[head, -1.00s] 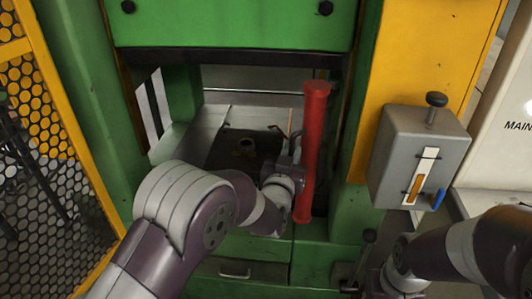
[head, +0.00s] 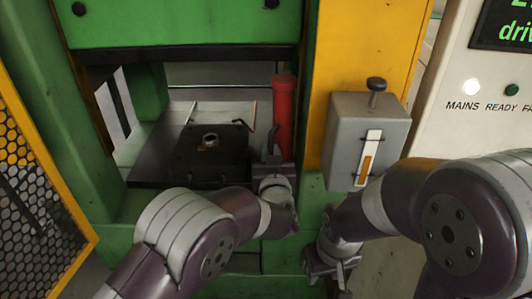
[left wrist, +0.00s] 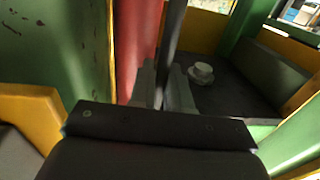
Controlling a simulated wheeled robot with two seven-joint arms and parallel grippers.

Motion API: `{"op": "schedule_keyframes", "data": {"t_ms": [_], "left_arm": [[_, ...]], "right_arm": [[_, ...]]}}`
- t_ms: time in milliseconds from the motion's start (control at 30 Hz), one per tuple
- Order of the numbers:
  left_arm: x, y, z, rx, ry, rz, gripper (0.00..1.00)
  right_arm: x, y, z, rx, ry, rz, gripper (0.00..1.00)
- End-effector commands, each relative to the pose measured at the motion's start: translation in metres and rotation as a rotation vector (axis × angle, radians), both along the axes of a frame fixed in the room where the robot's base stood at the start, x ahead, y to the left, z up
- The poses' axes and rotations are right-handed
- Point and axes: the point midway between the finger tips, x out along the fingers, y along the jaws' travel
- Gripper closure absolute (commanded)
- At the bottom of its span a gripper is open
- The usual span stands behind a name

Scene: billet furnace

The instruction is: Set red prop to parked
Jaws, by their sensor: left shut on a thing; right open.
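The red prop (head: 284,112) stands upright at the right side of the press opening, beside the green post; its lower end is hidden behind my left gripper. My left gripper (head: 272,160) is in front of the prop. In the left wrist view, its grey fingers (left wrist: 166,88) are shut on a dark upright bar (left wrist: 173,35). The red prop (left wrist: 136,48) shows just left of and behind this bar; I cannot tell whether they are joined. My right gripper (head: 333,268) is open, low in front of the press.
A grey switch box (head: 345,140) is on the yellow panel at right. A yellow mesh guard (head: 30,170) stands at left.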

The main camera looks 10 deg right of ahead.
Motion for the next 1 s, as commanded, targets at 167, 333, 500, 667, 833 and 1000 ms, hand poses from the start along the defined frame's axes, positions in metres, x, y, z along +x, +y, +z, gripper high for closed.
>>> {"op": "schedule_keyframes", "data": {"t_ms": [167, 333, 500, 667, 833, 1000], "left_arm": [[0.002, -0.002, 0.01, -0.008, -0.019, -0.003, 1.0], [0.002, -0.001, 0.01, -0.009, -0.017, -0.001, 0.65], [0.003, 0.0, 0.008, -0.009, -0.015, 0.001, 0.65], [0.003, 0.001, 0.007, -0.009, -0.013, 0.003, 0.65], [0.003, 0.001, 0.006, -0.007, -0.01, 0.003, 0.65], [-0.009, 0.001, 0.006, -0.006, -0.008, 0.001, 0.65]], "right_arm": [[0.0, 0.0, 0.001, 0.0, 0.0, 0.0, 0.57], [0.0, 0.0, 0.001, 0.0, 0.0, 0.0, 0.57], [0.0, 0.0, 0.0, 0.0, 0.0, 0.0, 0.57], [0.0, 0.0, 0.0, 0.0, 0.0, 0.0, 0.57], [0.0, 0.0, 0.0, 0.0, 0.0, 0.0, 0.57], [0.0, 0.0, 0.001, 0.0, 0.0, 0.0, 0.57]]}}
